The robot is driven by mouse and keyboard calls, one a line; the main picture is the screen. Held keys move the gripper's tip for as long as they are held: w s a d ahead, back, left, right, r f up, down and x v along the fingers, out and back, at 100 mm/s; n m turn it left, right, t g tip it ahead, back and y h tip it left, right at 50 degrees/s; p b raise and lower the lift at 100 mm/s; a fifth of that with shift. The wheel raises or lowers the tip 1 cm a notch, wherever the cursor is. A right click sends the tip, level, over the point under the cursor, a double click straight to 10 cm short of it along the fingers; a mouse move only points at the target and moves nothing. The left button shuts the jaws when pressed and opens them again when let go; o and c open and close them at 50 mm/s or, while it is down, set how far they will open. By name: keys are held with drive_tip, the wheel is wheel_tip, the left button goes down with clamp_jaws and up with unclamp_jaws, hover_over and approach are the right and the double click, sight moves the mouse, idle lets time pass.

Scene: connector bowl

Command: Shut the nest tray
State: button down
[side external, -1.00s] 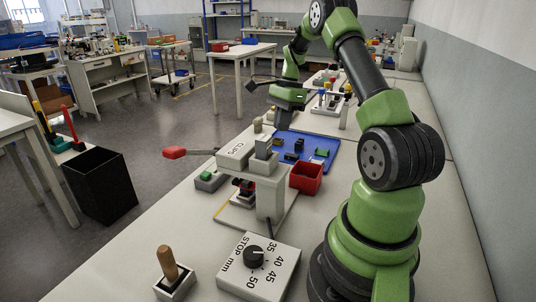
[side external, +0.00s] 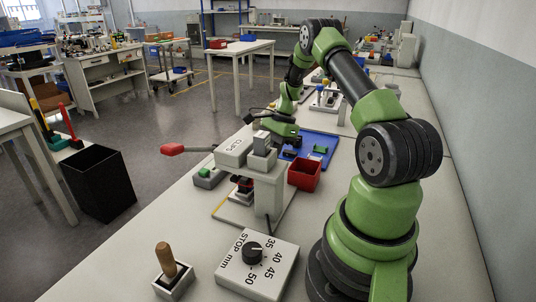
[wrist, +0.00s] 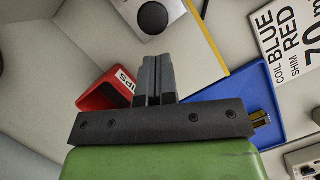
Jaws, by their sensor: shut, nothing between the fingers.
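A small bench press (side external: 268,188) stands on a pale base plate with a yellow edge (side external: 222,208).
A red bin (side external: 305,174) and blue tray (side external: 328,144) with small parts lie right of the press. A STOP dial box (side external: 257,265) and wooden-handled stick (side external: 166,260) stand in front.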

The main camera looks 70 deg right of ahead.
drive_tip(key=shift+w+a, duration=0.35)
drive_tip(key=shift+a, duration=0.25)
drive_tip(key=shift+a, duration=1.35)
